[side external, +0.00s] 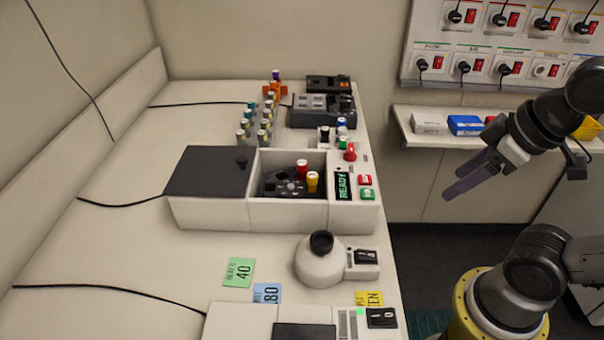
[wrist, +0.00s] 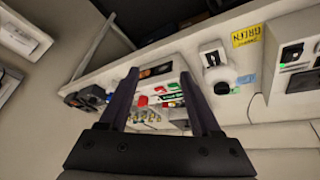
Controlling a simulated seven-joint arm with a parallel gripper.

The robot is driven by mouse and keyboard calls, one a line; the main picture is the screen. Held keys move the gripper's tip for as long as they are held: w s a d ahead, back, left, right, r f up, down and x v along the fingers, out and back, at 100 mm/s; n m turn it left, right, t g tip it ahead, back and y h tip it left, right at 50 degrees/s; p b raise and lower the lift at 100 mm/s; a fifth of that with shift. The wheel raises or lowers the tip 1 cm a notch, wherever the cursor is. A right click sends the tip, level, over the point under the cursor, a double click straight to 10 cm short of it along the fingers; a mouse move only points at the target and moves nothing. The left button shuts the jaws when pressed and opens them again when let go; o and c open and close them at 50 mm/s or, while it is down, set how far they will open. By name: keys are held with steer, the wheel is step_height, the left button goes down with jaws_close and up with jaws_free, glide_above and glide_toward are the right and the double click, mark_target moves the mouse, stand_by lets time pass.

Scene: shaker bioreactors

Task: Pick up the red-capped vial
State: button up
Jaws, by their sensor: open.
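The red-capped vial (side external: 302,169) stands upright in a dark holder inside the open chamber of the white shaker unit (side external: 290,215). A yellow-capped vial (side external: 312,181) stands close beside it, slightly nearer the camera. Only the upper parts of both vials show clearly. My gripper (side external: 449,193) is open and empty, in the air to the right of the bench and well apart from the vial. In the wrist view my gripper (wrist: 159,74) has its two fingers spread, with the bench beyond them; I cannot make out the red-capped vial there.
The unit's dark lid (side external: 208,172) lies left of the chamber; a READY display (side external: 343,187) and buttons are at right. Several vials stand in a rack (side external: 262,130) behind. A round white device (side external: 321,265) is in front. A shelf (side external: 430,137) hangs on the back wall.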

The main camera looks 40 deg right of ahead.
steer(key=w+a+r+n+g, duration=0.1)
steer(key=w+r+n, duration=0.5)
steer(key=w+n, duration=0.25)
steer(key=w+a+r+n+g, duration=0.2)
steer(key=w+r+n, duration=0.45)
steer(key=w, duration=0.25)
steer(key=n+g, duration=0.2)
steer(key=n, duration=0.1)
glide_above(302, 162)
step_height(302, 162, down, 10)
steer(key=r, duration=0.1)
steer(key=f, duration=0.8)
steer(key=shift+s+a+f, duration=0.1)
steer(key=shift+s+a, duration=0.05)
steer(key=shift+a, duration=0.1)
steer(key=shift+d+f, duration=0.15)
steer(key=shift+f, duration=1.3)
steer(key=shift+d+f, duration=0.1)
steer(key=shift+f, duration=1.35)
